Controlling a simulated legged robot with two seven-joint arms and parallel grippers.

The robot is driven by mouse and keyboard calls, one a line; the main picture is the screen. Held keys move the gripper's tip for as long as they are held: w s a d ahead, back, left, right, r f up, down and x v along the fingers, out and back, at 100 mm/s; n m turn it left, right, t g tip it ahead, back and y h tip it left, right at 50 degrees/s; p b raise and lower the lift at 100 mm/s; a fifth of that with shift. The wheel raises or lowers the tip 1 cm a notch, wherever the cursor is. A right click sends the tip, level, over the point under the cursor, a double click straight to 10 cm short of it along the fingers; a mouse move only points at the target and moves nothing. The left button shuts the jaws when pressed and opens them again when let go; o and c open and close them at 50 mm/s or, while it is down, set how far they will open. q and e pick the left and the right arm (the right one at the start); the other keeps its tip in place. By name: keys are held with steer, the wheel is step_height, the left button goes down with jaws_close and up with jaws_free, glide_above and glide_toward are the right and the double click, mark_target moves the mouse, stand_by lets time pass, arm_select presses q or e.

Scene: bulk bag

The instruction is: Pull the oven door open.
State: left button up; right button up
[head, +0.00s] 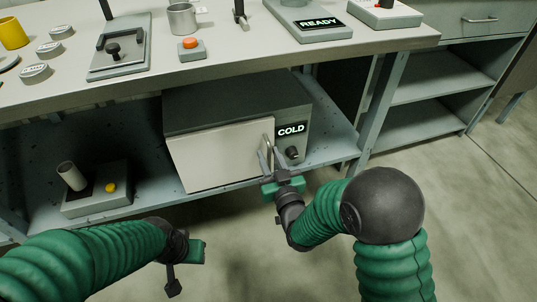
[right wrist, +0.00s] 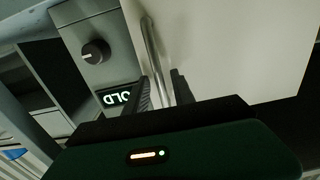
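The oven (head: 235,97) is a dark box on the shelf under the workbench. Its pale door (head: 220,157) looks shut, with an upright metal bar handle (head: 268,135) at its right edge. In the right wrist view, the handle (right wrist: 152,45) runs down between the two dark fingers of my right gripper (right wrist: 162,90), which are apart with small gaps beside the bar. In the head view, my right gripper (head: 271,160) is at the handle's lower part. My left gripper (head: 183,270) is low in front of the bench, away from the oven; its fingers are unclear.
A panel reading COLD (head: 291,130) with a dark knob (head: 292,153) is right of the door. A grey box with a white cylinder and yellow button (head: 111,187) sits left on the shelf. The bench top (head: 235,50) overhangs the oven. The floor in front is clear.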

steer(key=shift+a, duration=0.1)
jaws_close()
stand_by(1.1)
